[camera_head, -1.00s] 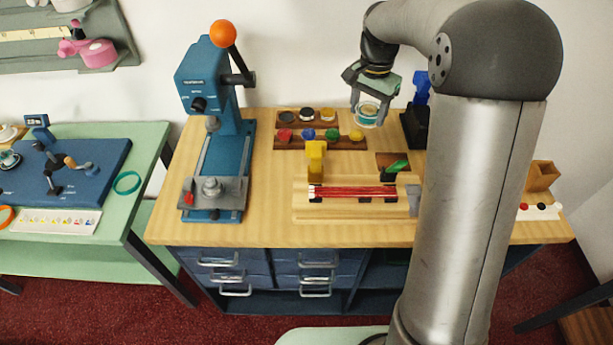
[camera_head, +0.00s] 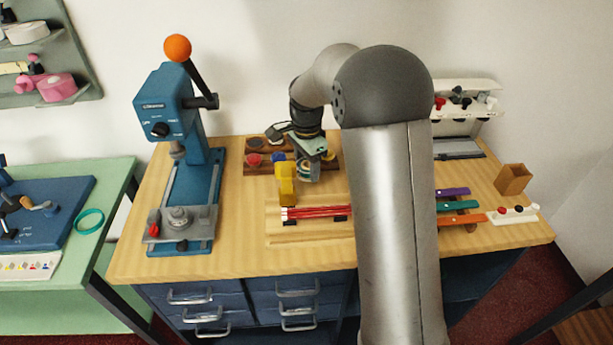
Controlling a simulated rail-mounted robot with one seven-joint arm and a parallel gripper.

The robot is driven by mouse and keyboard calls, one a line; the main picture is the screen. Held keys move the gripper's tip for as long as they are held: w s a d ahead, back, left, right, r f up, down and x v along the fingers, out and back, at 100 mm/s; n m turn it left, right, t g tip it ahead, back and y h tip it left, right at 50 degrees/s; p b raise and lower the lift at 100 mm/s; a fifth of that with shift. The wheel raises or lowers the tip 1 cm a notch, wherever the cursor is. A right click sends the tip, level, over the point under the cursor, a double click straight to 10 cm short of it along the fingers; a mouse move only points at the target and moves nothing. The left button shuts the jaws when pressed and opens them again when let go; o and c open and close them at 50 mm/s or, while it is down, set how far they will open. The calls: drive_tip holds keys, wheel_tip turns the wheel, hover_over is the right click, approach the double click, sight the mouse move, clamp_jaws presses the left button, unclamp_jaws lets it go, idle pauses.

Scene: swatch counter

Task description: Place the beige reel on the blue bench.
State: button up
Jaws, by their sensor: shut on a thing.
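My gripper (camera_head: 308,162) is over the back middle of the blue bench (camera_head: 245,290), which has a pale wooden top and blue drawers. It is shut on a small round reel (camera_head: 306,173), pale beige with a teal band. The reel is partly hidden by the fingers. It is low over the bench top, behind and right of a yellow block; I cannot tell whether it touches anything below.
A blue press (camera_head: 180,160) with an orange knob stands on the bench's left. Round colour pots (camera_head: 255,160) are close to the gripper. A wooden box (camera_head: 512,179) is at right. My arm hides the middle right.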

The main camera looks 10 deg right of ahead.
sight(307, 186)
drive_tip(key=shift+f, duration=2.25)
drive_tip(key=shift+f, duration=0.1)
drive_tip(key=o, duration=0.7)
wheel_tip(307, 186, up, 12)
drive_tip(key=s+f+n, duration=0.3)
drive_tip(key=s+n, duration=1.1)
drive_tip(key=s, duration=1.8)
